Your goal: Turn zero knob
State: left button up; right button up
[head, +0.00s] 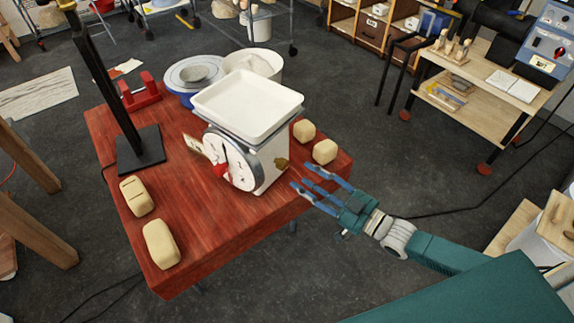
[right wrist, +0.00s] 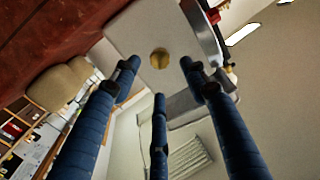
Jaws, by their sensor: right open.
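A white kitchen scale (head: 262,173) with a round dial (head: 232,158) and a white tray (head: 248,104) on top stands on the red wooden table. A small brass-coloured knob (head: 282,163) sticks out of its right side. In the right wrist view the knob (right wrist: 159,58) shows as a round brass disc on the scale's pale side wall (right wrist: 146,40). My right gripper (head: 315,184) is open and empty, to the right of the knob and apart from it. Its blue fingers point at the scale, with the knob between them in the right wrist view. My left gripper is not in view.
Pale blocks (head: 325,151) sit behind the knob on the red table (head: 195,230); more (head: 161,244) lie at its left front. A black stand (head: 140,150) rises at left. A blue plate (head: 181,84) and a white bucket (head: 262,64) are behind the scale.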

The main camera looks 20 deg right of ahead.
aim_at(285, 166)
jog(key=p+x, duration=0.1)
jog(key=x, duration=0.6)
jog(key=shift+w+a, duration=0.2)
grip_shut()
jog(key=shift+n, duration=0.4)
grip_release()
jog(key=v, duration=1.2)
